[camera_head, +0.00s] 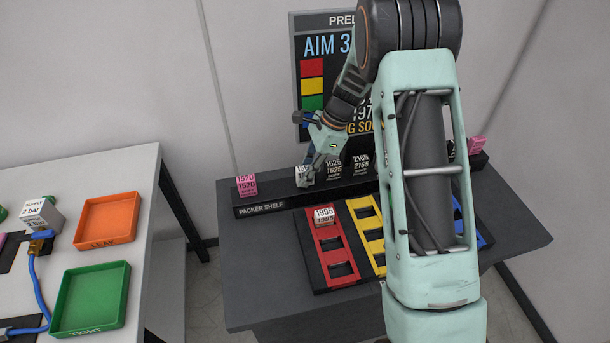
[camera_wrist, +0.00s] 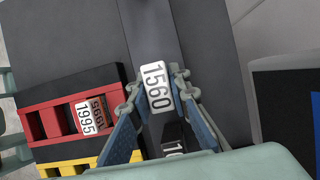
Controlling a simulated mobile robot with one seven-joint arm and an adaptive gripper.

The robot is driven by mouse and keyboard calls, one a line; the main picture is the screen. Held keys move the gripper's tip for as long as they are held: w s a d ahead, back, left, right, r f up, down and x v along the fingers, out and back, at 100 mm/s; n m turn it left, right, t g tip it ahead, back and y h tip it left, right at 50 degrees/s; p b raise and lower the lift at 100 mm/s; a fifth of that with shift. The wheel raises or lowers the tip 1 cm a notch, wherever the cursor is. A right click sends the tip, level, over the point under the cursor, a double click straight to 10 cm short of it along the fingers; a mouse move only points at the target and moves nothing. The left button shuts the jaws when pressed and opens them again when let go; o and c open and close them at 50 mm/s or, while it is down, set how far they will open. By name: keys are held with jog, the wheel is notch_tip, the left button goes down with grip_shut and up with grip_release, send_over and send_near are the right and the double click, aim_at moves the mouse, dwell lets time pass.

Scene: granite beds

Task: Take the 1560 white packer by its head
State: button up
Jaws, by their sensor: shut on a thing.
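The 1560 white packer (camera_wrist: 157,88) stands out in the wrist view, its white number face up toward the camera. My gripper (camera_wrist: 160,96) is shut on it, one finger pad on each side of its head. In the head view my gripper (camera_head: 309,174) is at the packer shelf (camera_head: 262,208), between the pink 1520 packer and the black 1625 packer. A sliver of the white packer (camera_head: 301,170) shows there beside the fingers. Its lower part is hidden, so I cannot tell whether it still sits in the shelf.
A pink 1520 packer (camera_head: 246,186) is left on the shelf; black 1625 (camera_head: 333,167) and 2165 (camera_head: 360,163) packers are right. A white 1995 packer (camera_head: 324,215) sits in the red rack (camera_head: 312,240). Orange (camera_head: 107,220) and green (camera_head: 91,298) trays lie on the left table.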

aim_at(304, 168)
jog(key=shift+r, duration=0.2)
grip_shut()
jog(key=shift+r, duration=0.3)
notch_tip(304, 168, up, 2)
jog(key=shift+r, duration=0.1)
jog(key=s+d+r+b, duration=0.2)
jog(key=s+d+r, duration=0.1)
jog(key=s+r, duration=0.6)
jog(key=s, duration=0.4)
jog(key=shift+s+d+r+b, duration=0.2)
jog(key=shift+s+r+b, duration=0.15)
jog(key=shift+r, duration=0.05)
